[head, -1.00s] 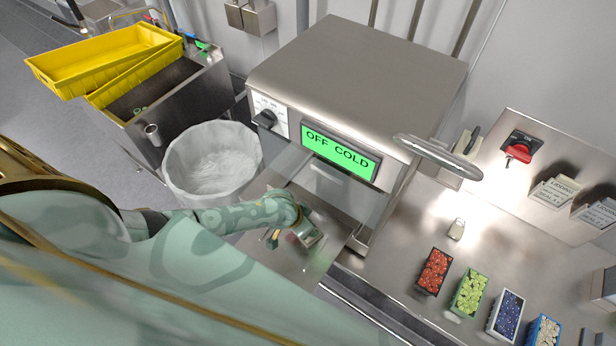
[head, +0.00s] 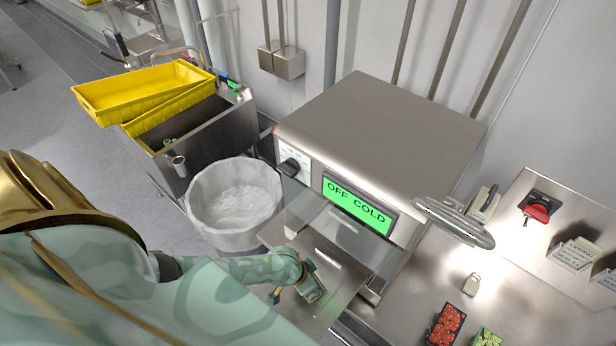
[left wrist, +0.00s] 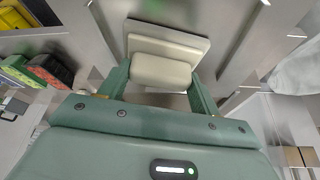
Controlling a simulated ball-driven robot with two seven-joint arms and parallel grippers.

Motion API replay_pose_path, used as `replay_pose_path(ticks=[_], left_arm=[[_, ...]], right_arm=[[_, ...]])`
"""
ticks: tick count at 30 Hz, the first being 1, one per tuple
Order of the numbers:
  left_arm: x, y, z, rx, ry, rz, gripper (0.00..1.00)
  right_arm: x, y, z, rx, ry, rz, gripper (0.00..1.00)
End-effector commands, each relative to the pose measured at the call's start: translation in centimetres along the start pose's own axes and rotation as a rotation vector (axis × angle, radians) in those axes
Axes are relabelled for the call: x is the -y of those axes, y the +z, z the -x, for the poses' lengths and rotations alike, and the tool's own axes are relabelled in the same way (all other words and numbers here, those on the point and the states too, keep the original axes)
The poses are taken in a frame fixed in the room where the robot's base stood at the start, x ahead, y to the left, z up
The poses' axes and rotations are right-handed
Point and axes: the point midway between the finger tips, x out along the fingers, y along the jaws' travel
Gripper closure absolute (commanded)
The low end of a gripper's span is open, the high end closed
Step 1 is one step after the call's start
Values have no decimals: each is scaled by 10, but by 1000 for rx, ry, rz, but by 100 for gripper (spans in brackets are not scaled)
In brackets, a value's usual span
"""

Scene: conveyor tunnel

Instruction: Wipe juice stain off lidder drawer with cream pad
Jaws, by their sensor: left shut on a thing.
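The lidder (head: 380,130) is a steel box with a green display reading OFF COLD. Its steel drawer (head: 342,272) sticks out in front, below a clear panel. My left gripper (head: 308,284) is low over the drawer. In the left wrist view, its fingers (left wrist: 160,85) are shut on the block-shaped grip of the cream pad (left wrist: 165,42). The pad's flat plate lies beyond the fingers, close to a steel surface; I cannot tell whether it touches. I cannot make out the juice stain now; the gripper and pad cover part of the drawer. My right gripper is not in view.
A lined white bin (head: 236,205) stands left of the drawer. Red (head: 445,325) and green fruit punnets (head: 487,339) sit on the right counter.

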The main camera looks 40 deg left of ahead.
Motion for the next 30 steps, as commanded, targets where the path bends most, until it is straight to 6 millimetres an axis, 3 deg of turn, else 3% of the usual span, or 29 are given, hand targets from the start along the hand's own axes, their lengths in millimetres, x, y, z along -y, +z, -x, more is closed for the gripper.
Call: replay_pose_path(ticks=[6,14,22,30], left_arm=[[6,-22,-8,-4,0,1,64],[9,-33,-12,-5,0,2,64],[16,-55,-24,-7,1,3,64],[17,-60,-25,-6,1,1,64]], right_arm=[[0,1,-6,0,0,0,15],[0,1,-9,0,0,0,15],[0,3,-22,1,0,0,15],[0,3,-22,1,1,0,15]])
